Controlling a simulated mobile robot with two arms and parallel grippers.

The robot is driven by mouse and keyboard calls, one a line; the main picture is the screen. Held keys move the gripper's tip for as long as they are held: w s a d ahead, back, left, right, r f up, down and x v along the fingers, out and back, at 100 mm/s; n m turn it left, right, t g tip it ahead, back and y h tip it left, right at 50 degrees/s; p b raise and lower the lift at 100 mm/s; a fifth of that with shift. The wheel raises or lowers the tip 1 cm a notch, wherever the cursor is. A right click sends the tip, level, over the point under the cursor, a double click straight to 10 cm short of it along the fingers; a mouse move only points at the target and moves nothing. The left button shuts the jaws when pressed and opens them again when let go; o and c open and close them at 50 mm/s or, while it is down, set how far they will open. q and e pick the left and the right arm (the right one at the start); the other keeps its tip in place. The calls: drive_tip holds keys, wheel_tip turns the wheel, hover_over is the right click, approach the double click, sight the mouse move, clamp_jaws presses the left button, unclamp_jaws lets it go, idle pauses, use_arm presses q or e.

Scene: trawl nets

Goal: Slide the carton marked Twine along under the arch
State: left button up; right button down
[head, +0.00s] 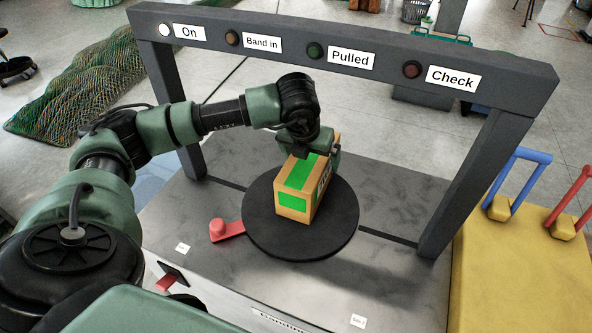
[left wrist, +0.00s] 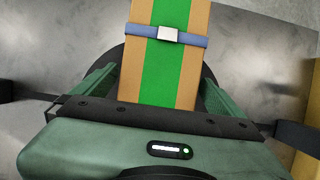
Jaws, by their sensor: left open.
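The carton (head: 294,202) is tan with green panels and stands on a dark round plate (head: 263,237) at the arch (head: 435,178). Part of a printed label shows on its right side, too small to read. In the left wrist view a blue band with a pale buckle crosses the carton (left wrist: 161,77). My left gripper (head: 316,151) is at the carton's far end, under the arch's beam. It is open, with one green finger on each side of the carton in the left wrist view (left wrist: 156,92). My right gripper is out of view.
A red lever (head: 226,230) sticks out left of the plate. The beam carries lamps labelled On, Band in, Pulled and Check; the On lamp (head: 165,31) looks lit white. A yellow block (head: 520,285) with blue and red handles stands right. The grey top (head: 350,284) before the plate is clear.

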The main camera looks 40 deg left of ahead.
sight(293, 187)
use_arm(q)
drive_tip(key=shift+v, duration=1.15)
drive_tip(key=s+b, duration=0.1)
drive_tip(key=s, duration=0.2)
drive_tip(key=s+d+b, duration=0.1)
drive_tip(key=s, duration=0.3)
drive_tip(key=s+d+b, duration=0.1)
drive_tip(key=s, duration=0.2)
drive_tip(key=shift+s+d+b, duration=0.25)
drive_tip(key=shift+b, duration=0.05)
drive_tip(key=shift+s+d+r, duration=0.15)
drive_tip(key=shift+s, duration=0.55)
drive_tip(key=shift+r, duration=0.15)
